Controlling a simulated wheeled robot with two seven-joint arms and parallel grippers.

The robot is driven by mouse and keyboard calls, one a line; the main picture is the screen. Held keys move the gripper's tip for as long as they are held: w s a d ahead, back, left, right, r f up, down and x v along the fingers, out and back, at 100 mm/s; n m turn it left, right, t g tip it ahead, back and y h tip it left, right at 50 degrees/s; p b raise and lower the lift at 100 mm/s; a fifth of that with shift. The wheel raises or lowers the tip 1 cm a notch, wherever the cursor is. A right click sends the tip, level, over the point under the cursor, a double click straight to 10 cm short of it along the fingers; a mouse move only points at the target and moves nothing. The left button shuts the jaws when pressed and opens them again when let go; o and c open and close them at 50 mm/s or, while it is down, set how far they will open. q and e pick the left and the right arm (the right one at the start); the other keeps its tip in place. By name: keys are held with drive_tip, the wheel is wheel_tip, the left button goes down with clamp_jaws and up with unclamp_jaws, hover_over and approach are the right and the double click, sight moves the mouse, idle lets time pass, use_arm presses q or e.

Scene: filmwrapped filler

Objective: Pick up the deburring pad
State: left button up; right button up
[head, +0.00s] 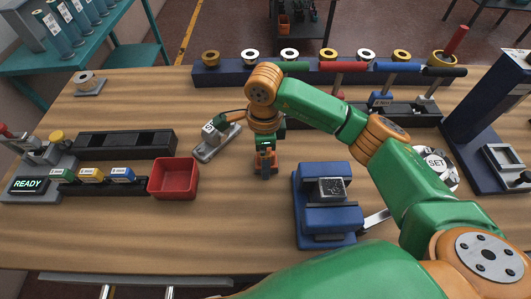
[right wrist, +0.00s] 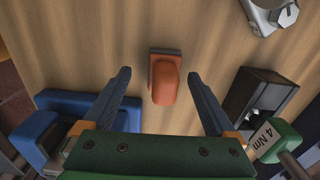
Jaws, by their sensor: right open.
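The deburring pad, as I take it, is the small orange-brown block with a dark grey base (right wrist: 165,82) in the right wrist view. It lies on the wooden table, between and just beyond the two fingertips. My right gripper (right wrist: 160,85) is open, with a finger on either side of the pad and a clear gap to each. In the head view my right gripper (head: 265,170) points down at the middle of the table and largely hides the pad. My left gripper is in neither view.
A blue fixture (head: 312,219) holding a grey block stands to the right of my gripper. A red tray (head: 173,181) and a grey stand with a tool (head: 215,145) are to its left. A rack of rolls (head: 230,72) lines the back. The table's front middle is clear.

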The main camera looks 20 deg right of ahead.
wheel_tip(320, 180, down, 2)
drive_tip(key=shift+w+f, duration=0.1)
drive_tip(key=shift+f, duration=0.1)
drive_tip(key=shift+w+f, duration=0.25)
drive_tip(key=shift+w, duration=0.05)
drive_tip(key=shift+s+r, duration=0.1)
drive_tip(key=shift+s, duration=0.1)
drive_tip(key=c, duration=0.9)
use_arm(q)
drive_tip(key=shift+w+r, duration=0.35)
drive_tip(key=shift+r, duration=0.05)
use_arm(e)
drive_tip(key=shift+w, duration=0.15)
clamp_jaws()
drive_tip(key=shift+r+b, duration=0.5)
drive_tip(key=shift+b, duration=0.2)
drive_tip(key=shift+r+b, duration=0.65)
drive_tip(key=shift+r, duration=0.05)
use_arm(q)
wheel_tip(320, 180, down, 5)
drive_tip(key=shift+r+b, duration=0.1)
drive_tip(key=shift+b, duration=1.1)
use_arm(e)
drive_tip(key=s+a+r, duration=0.7)
drive_tip(key=s+r, duration=0.3)
drive_tip(key=s, duration=0.2)
drive_tip(key=shift+a+r, duration=0.2)
drive_tip(key=shift+r, duration=0.1)
